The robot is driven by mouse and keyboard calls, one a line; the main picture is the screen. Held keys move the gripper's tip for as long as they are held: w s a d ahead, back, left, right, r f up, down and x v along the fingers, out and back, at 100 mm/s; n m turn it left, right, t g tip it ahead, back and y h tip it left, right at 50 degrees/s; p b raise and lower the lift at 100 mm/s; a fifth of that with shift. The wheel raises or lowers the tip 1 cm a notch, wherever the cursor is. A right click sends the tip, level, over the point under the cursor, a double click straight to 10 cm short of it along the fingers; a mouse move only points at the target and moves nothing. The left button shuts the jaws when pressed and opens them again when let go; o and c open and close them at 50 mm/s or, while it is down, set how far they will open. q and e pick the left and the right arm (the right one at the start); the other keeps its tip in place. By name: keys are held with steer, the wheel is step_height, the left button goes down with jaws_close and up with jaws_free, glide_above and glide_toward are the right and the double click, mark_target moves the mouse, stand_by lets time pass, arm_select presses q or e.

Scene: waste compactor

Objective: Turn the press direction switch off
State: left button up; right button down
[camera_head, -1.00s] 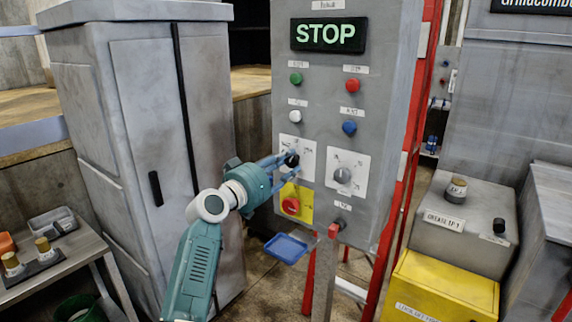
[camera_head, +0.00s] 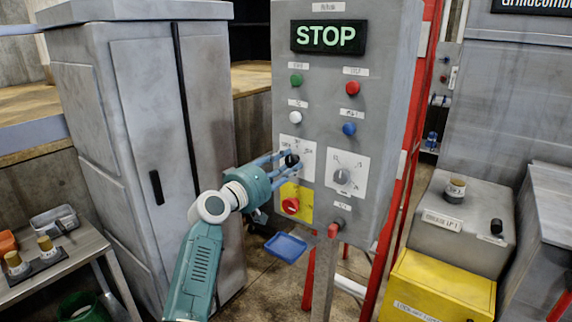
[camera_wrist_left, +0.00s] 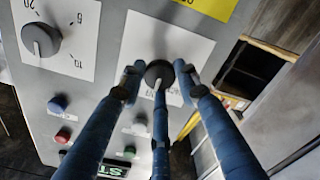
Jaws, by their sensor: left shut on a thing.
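The grey control panel (camera_head: 310,90) stands in the middle, with a lit STOP sign at its top. The press direction switch (camera_head: 291,160) is a black knob on a white plate, and it also shows in the left wrist view (camera_wrist_left: 158,72). My left gripper (camera_head: 285,162) is at this knob, its blue fingers closed around it; in the left wrist view the fingers (camera_wrist_left: 160,80) surround it. The knob's white pointer line shows there between the fingers. My right gripper is in neither view.
A grey dial (camera_head: 341,177) sits right of the switch, and a red knob on a yellow plate (camera_head: 291,205) is just below. Coloured buttons are above. A blue tray (camera_head: 286,247) juts out under the panel. A grey cabinet (camera_head: 150,120) stands to the left.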

arm_select(q)
steer(key=shift+d+f, duration=0.15)
steer(key=shift+f, duration=0.4)
steer(key=o, duration=1.1)
steer(key=shift+s, duration=0.1)
steer(key=shift+o, duration=0.2)
steer(key=shift+r, duration=0.25)
steer(key=v, duration=1.2)
